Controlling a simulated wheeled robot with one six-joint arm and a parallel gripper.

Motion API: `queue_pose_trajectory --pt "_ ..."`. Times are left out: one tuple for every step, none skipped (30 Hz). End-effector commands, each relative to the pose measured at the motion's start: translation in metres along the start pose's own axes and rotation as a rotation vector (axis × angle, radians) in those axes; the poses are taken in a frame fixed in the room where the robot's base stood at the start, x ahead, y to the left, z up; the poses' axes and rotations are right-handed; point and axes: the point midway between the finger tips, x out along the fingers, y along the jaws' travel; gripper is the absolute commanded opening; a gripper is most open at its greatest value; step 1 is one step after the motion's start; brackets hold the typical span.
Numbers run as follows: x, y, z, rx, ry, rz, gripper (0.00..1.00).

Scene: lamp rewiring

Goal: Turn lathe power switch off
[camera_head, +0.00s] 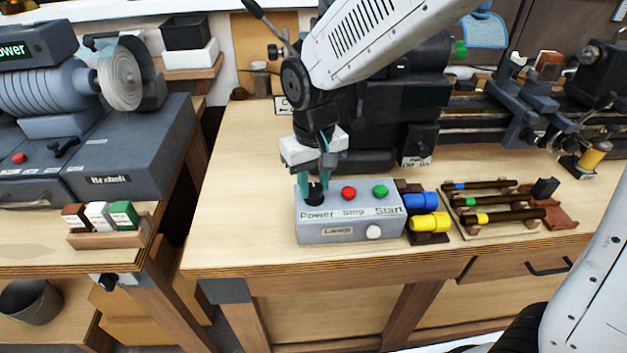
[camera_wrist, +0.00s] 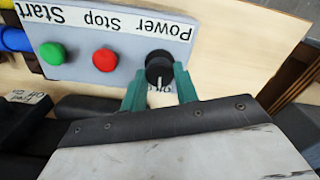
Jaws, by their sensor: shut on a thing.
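A grey control box (camera_head: 350,230) stands near the front edge of the wooden bench. Its top carries a black knob (camera_head: 315,193) labelled Power, a red Stop button (camera_head: 348,193) and a green Start button (camera_head: 380,191). My gripper (camera_head: 315,185) points down at the box's left end, with its teal fingers shut on the black knob. In the wrist view the black knob (camera_wrist: 159,67) with a pale pointer line sits between the two fingertips (camera_wrist: 160,85).
The lathe (camera_head: 500,105) runs along the back of the bench, with a black switch box (camera_head: 418,143) marked Off and On. Blue and yellow cylinders (camera_head: 430,222) and a tool rack (camera_head: 490,210) stand right of the control box. The bench left of the box is clear.

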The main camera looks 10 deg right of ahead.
Motion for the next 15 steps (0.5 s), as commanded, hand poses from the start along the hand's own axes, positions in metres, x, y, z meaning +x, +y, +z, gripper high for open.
queue_pose_trajectory --pt "-0.0007 -0.0002 -0.0005 -0.044 0.002 0.0 0.07" --pt "-0.0007 -0.0002 -0.0005 -0.073 0.002 0.0 0.07" --pt "-0.0008 -0.0002 -0.0006 -0.11 0.002 0.0 0.07" --pt "-0.0008 -0.0002 -0.0006 -0.139 0.002 0.0 0.07" --pt "-0.0008 -0.0002 -0.0006 -0.168 0.002 0.0 0.07" --pt "-0.0008 -0.0003 -0.0006 -0.205 0.002 0.0 0.07" --pt "-0.0008 -0.0003 -0.0006 -0.233 0.002 0.0 0.07" --pt "-0.0008 -0.0003 -0.0006 -0.26 0.002 0.0 0.07" --pt "-0.0008 -0.0003 -0.0006 -0.296 0.002 0.0 0.07" --pt "-0.0008 -0.0003 -0.0006 -0.322 0.002 0.0 0.07" --pt "-0.0008 -0.0004 -0.0006 -0.348 0.002 0.0 0.07" --pt "-0.0008 -0.0004 -0.0006 -0.381 0.002 0.0 0.07" --pt "-0.0008 -0.0004 -0.0006 -0.404 0.002 0.0 0.07" --pt "-0.0009 -0.0004 -0.0006 -0.427 0.002 0.0 0.07" --pt "-0.0009 -0.0004 -0.0006 -0.456 0.002 0.0 0.07"
